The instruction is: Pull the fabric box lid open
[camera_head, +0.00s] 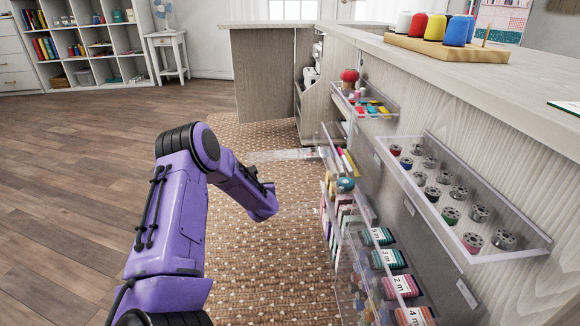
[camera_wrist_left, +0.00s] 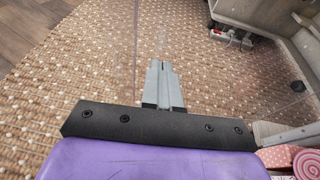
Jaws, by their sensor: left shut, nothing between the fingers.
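A clear panel (camera_head: 288,154), which looks like the fabric box lid, juts out to the left from the clear racks on the cabinet side in the head view. Its see-through sheet also spans the left wrist view (camera_wrist_left: 225,75), with edges faintly visible. Rolled pink fabric (camera_wrist_left: 306,163) shows at the lower right of the wrist view. My left gripper (camera_wrist_left: 163,75) is shut and empty, its fingers together over the rug, close to the clear sheet; I cannot tell if they touch it. In the head view its fingers are hidden or indistinct beyond the purple wrist. My right gripper is not in view.
Clear racks (camera_head: 365,215) with ribbons and supplies line the cabinet side. A bobbin tray (camera_head: 500,205) sits at the right. The countertop (camera_head: 480,70) carries thread spools on a wooden stand (camera_head: 445,48). The rug (camera_head: 250,270) and wood floor (camera_head: 60,200) are free.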

